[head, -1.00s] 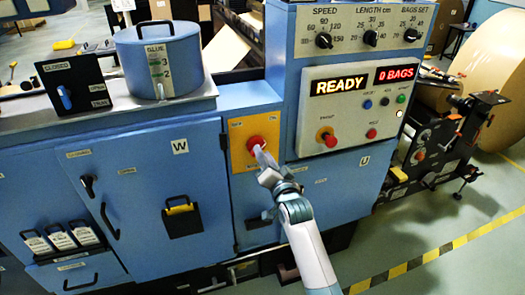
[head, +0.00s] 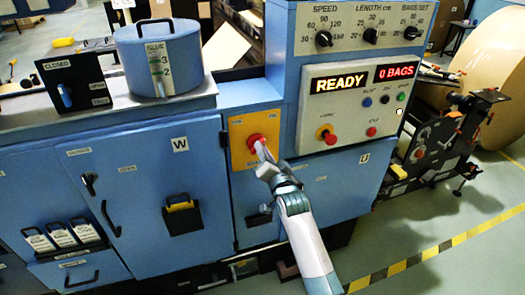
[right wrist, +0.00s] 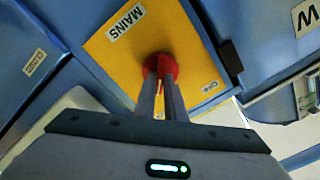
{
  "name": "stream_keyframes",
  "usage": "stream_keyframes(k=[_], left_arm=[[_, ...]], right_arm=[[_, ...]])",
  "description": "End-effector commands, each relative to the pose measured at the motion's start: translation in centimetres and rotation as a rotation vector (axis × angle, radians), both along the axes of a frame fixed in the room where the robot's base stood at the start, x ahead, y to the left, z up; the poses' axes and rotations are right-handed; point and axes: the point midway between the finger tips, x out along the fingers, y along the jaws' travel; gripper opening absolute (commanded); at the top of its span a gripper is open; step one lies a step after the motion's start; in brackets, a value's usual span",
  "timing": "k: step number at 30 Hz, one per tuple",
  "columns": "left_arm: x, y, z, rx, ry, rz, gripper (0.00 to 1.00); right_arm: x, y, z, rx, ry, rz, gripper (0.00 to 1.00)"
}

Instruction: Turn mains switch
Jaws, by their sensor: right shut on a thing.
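The red mains switch (head: 256,141) sits on a yellow plate (head: 240,152) on the front of the blue machine. In the right wrist view the switch (right wrist: 160,68) stands at the middle of the yellow plate, below a label reading MAINS (right wrist: 126,21). My right gripper (head: 262,150) reaches up to the switch from below right. In the right wrist view its two fingers (right wrist: 163,88) are closed on the red knob, and the fingertips partly hide it. My left gripper is in neither view.
A control panel (head: 350,105) right of the switch reads READY and 0 BAGS. A glue pot (head: 160,55) stands on the machine at the left. Blue cabinet doors (head: 135,170) with handles lie left of the switch. The floor (head: 425,215) at right is open.

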Motion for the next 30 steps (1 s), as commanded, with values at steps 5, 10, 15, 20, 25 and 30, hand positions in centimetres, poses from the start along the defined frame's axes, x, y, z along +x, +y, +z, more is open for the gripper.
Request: stream_keyframes(k=[5,10,15,20,25,30], left_arm=[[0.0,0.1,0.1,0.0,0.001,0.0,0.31],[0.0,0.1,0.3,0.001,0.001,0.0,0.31],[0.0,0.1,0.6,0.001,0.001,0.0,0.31],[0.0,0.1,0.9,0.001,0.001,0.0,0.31],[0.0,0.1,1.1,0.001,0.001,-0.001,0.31],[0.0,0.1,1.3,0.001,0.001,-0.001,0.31]], right_arm=[[0.0,0.0,0.0,-0.035,-0.011,-0.001,0.0],[0.0,0.0,0.0,-0.104,-0.032,0.0,0.0],[0.0,0.1,0.1,-0.215,-0.068,0.001,0.0],[-0.1,0.1,0.1,-0.346,-0.109,0.0,0.0],[-0.1,0.3,0.1,-0.499,-0.161,0.001,0.0],[-0.1,0.3,0.2,-0.654,-0.211,0.0,0.0]])
